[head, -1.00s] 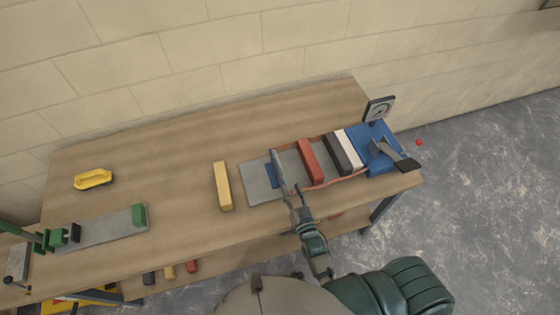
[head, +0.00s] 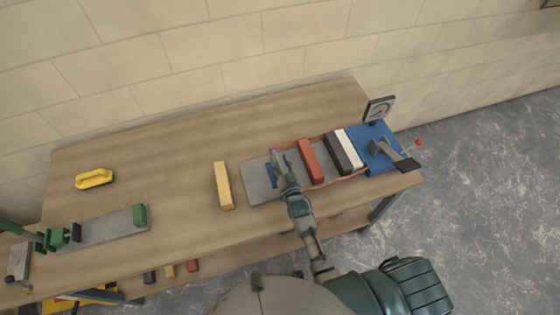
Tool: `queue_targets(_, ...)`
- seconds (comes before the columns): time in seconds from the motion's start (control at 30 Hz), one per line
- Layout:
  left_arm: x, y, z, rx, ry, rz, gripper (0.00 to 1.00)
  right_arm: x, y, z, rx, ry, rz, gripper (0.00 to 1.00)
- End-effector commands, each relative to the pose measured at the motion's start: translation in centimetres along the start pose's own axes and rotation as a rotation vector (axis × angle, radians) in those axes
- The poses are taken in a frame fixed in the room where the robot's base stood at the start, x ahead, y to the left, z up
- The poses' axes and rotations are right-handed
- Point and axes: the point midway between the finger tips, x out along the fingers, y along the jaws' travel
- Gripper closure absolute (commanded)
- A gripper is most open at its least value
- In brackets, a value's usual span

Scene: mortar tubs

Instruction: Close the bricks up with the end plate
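A red brick (head: 311,161), a dark brick (head: 337,153) and a white brick (head: 350,149) stand side by side in a reddish-edged tray on the right part of the bench. The end plate, a thin upright grey-blue plate left of the red brick, is now mostly hidden by my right gripper. A small blue block (head: 270,175) sits just left of it. My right gripper (head: 281,162) is at the plate, with a gap to the red brick. I cannot tell whether its fingers are open or shut on the plate. My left gripper is out of view.
A yellow bar (head: 223,185) lies left of the grey slab (head: 256,187). A yellow handled tool (head: 94,179) lies farther left.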

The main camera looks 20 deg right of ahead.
Motion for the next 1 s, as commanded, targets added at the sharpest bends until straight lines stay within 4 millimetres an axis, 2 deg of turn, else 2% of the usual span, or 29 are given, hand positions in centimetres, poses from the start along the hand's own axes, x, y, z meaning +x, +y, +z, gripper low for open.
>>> queue_targets(0.03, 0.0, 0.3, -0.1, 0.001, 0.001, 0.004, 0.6, 0.0, -0.1, 0.0, 0.0, 0.0, 0.0, 0.71)
queue_targets(0.13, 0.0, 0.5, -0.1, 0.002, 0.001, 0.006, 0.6, 0.0, -0.2, 0.0, -0.001, 0.0, 0.0, 0.96)
queue_targets(0.17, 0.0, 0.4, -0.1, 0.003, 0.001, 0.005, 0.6, 0.0, -0.2, 0.0, -0.001, 0.0, 0.0, 1.0)
queue_targets(0.47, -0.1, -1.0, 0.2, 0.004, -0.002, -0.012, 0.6, 0.0, 0.3, -0.1, -0.001, -0.001, -0.001, 1.0)
queue_targets(0.57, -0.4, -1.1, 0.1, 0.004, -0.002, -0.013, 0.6, 0.0, 2.2, -0.5, -0.005, -0.001, 0.0, 1.0)
queue_targets(0.8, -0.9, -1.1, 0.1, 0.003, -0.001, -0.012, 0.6, 0.0, 8.0, -1.6, -0.002, 0.001, 0.001, 1.0)
queue_targets(0.9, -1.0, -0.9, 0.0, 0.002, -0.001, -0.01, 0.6, 0.0, 9.2, -1.8, -0.001, 0.001, 0.001, 1.0)
queue_targets(1.0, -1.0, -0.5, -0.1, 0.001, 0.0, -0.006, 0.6, 0.0, 9.5, -1.9, 0.0, 0.001, 0.001, 1.0)
